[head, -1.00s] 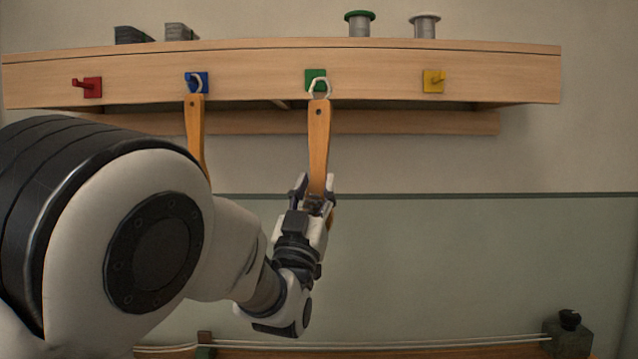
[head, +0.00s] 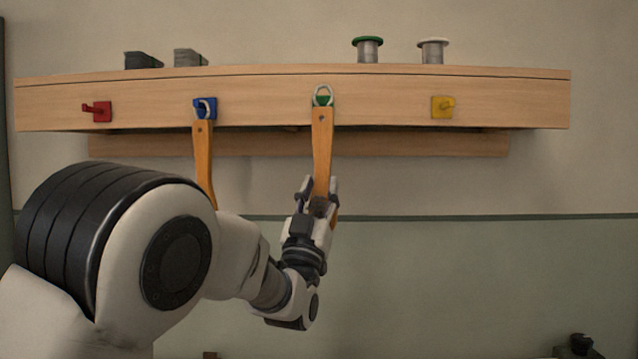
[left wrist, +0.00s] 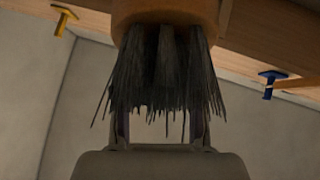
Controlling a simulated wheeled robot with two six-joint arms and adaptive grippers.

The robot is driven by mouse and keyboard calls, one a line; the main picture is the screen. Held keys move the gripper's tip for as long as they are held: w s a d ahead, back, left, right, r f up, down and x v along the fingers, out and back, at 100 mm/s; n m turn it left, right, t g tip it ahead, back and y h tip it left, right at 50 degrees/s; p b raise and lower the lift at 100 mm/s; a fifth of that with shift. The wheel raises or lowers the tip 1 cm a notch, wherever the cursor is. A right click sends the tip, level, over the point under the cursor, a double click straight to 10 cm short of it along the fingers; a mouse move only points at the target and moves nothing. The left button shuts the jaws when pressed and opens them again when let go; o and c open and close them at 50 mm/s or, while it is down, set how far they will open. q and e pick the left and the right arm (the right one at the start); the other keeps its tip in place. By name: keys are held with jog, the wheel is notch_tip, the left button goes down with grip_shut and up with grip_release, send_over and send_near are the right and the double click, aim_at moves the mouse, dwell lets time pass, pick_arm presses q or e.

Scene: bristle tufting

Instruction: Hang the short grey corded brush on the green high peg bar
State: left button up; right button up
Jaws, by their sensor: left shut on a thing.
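The brush (head: 321,150) has an orange-brown wooden handle pointing up and a pale cord loop at its top. Its dark grey bristles (left wrist: 165,75) show in the left wrist view. My left gripper (head: 319,190) is shut on the brush's lower part and holds it upright in front of the shelf. The cord loop overlaps the green peg (head: 323,97); I cannot tell whether it is around the peg or in front of it. The green peg is hidden in the left wrist view. My right gripper is not in view.
Another wooden brush (head: 203,160) hangs by its cord on the blue peg (head: 205,108). The red peg (head: 98,111) and yellow peg (head: 443,106) are bare. Spools (head: 367,50) and dark blocks (head: 142,61) stand on the shelf top (head: 270,97). The wall below right is clear.

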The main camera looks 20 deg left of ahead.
pick_arm(q)
jog(key=shift+w+a+f+p, duration=0.1)
jog(key=shift+w+a+p, duration=0.1)
jog(key=shift+w+p, duration=0.4)
jog(key=shift+w+a+r+p, duration=0.1)
jog(key=shift+w+a+p, duration=0.15)
jog(key=shift+w, duration=0.55)
jog(key=shift+w+a+f+p, duration=0.1)
jog(key=shift+w+a+p, duration=0.1)
jog(key=shift+w+p, duration=0.4)
jog(key=shift+w+f+b, duration=0.3)
jog(key=shift+f+b, duration=0.1)
jog(key=shift+b, duration=0.05)
jog(key=shift+w+a, duration=0.15)
jog(key=shift+w, duration=0.2)
jog(key=o, duration=1.3)
jog(key=shift+c, duration=0.2)
jog(key=shift+f, duration=0.1)
jog(key=shift+b+v, duration=3.5)
jog(key=shift+b, duration=0.75)
